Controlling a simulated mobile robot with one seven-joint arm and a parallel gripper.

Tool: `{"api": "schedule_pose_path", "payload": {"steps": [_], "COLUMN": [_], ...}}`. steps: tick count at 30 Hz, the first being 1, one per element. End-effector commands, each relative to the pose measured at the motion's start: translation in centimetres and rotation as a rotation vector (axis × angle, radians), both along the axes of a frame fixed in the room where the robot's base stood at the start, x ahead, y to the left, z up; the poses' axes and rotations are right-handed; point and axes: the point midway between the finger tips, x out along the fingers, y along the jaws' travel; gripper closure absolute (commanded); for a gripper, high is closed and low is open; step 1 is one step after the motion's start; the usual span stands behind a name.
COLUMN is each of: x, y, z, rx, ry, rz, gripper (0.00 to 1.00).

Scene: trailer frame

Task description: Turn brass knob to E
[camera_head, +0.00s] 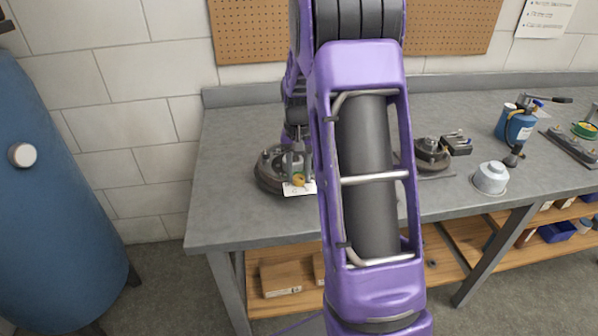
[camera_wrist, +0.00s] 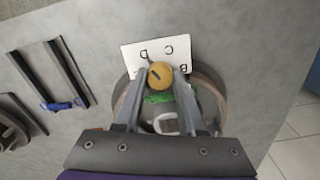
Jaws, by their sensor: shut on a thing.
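The brass knob (camera_wrist: 161,74) is a round yellow-gold disc with a short dark mark on its top. It stands in front of a white card (camera_wrist: 143,53) with black letters; C, D and part of B show, and I cannot see an E. The knob is small and partly hidden in the head view (camera_head: 298,180). My gripper (camera_wrist: 160,79) is shut on the knob, one finger on each side. The knob belongs to a round dark device (camera_wrist: 208,90) on the bench, which also shows in the head view (camera_head: 268,183). The card lies at its front edge.
The grey workbench (camera_head: 235,150) carries a dark fixture (camera_head: 432,155), a grey cup-like part (camera_head: 490,178) and a blue canister (camera_head: 515,124) to the right. A blue tank (camera_head: 60,200) stands at the left. Bare bench lies left of the device.

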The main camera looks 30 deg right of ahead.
Motion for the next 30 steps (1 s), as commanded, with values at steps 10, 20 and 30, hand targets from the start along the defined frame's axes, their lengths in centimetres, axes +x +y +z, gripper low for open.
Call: {"api": "schedule_pose_path", "payload": {"steps": [10, 20, 30], "x": [0.01, 0.02, 0.02], "y": [0.0, 0.02, -0.02], "z": [0.14, 0.17, 0.13], "rx": [0.0, 0.001, 0.001], "ry": [-0.001, -0.001, -0.001], "rz": [0.327, 0.638, 0.899], "gripper": [1.0, 1.0, 1.0]}}
